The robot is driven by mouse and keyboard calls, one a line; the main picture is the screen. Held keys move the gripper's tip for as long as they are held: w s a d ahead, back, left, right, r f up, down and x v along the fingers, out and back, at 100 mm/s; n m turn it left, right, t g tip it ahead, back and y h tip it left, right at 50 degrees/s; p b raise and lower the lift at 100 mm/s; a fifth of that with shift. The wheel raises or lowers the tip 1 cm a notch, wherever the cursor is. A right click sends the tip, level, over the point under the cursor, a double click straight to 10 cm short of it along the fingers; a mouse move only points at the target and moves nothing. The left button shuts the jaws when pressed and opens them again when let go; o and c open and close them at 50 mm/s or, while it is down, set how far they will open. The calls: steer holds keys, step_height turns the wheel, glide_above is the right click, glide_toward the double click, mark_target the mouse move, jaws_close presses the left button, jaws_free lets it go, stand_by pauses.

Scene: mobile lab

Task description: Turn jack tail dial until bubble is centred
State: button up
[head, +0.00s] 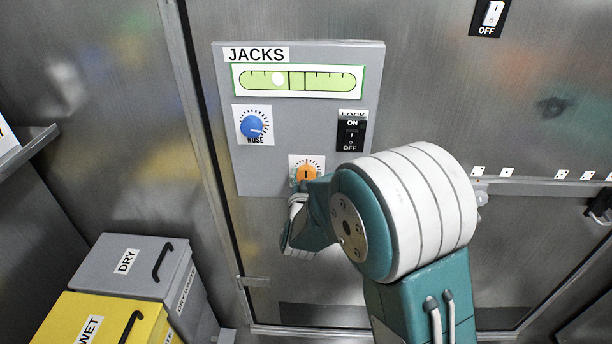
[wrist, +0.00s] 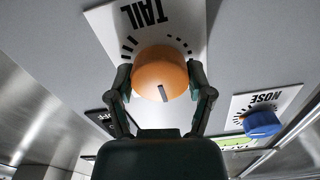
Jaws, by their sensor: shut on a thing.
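The orange tail dial (head: 306,172) sits low on the grey JACKS panel (head: 262,170). In the wrist view the tail dial (wrist: 160,73) is between the two fingers of my gripper (wrist: 160,84), which is shut on it. The TAIL label reads upside down there. The level gauge (head: 298,80) is green with a pale bubble (head: 278,79) left of the two centre lines. In the head view my arm hides part of the dial's surround and the gripper.
The blue NOSE dial (head: 252,127) is at the panel's left, and the black LOCK switch (head: 351,135) at its right. A grey DRY box (head: 140,262) and a yellow WET box (head: 105,322) stand at lower left. A horizontal rail runs right of my arm.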

steer(key=shift+n, duration=0.4)
steer(key=n, duration=0.2)
steer(key=shift+a+r+n, duration=0.1)
steer(key=shift+n, duration=0.3)
steer(key=n, duration=0.3)
steer(key=shift+n, duration=0.4)
steer(key=n, duration=0.3)
steer(key=shift+n, duration=2.1)
steer(key=shift+a, duration=0.1)
